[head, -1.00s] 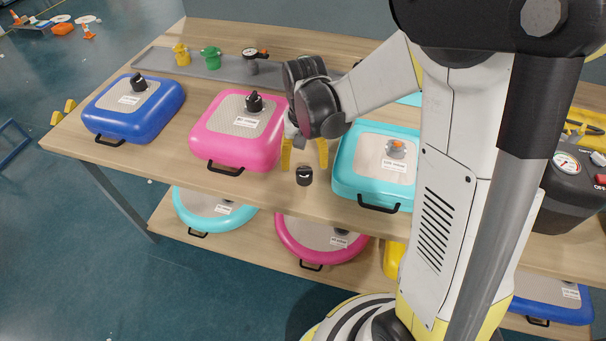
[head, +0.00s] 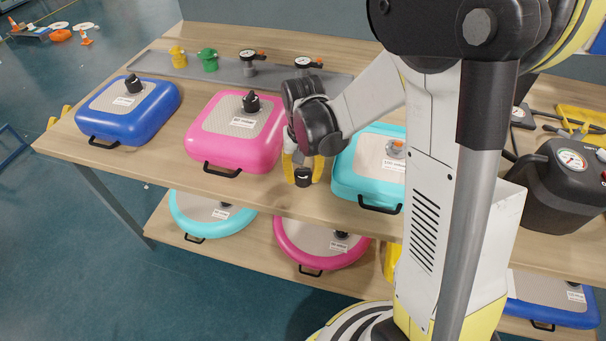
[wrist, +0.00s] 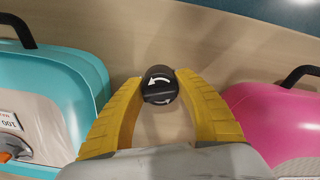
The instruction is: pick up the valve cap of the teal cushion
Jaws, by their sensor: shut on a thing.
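The black valve cap (head: 303,177) has a white arrow mark on its top and stands on the wooden table between the pink and teal cushions. It also shows in the wrist view (wrist: 160,80). The teal cushion (head: 346,181) is at its right in the head view, with an uncapped valve (head: 396,149) showing orange and grey. My gripper (head: 303,168) reaches down over the cap, its yellow fingers shut on the cap's two sides. In the wrist view my gripper (wrist: 160,92) has one finger on each side of the cap. I see no clear lift off the table.
The pink cushion (head: 217,150) is close at the left and the blue cushion (head: 110,121) farther left. A grey tray (head: 226,75) with fittings and gauges lies behind. A black pump (head: 552,185) stands at the right. The table's front edge is close to the cap.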

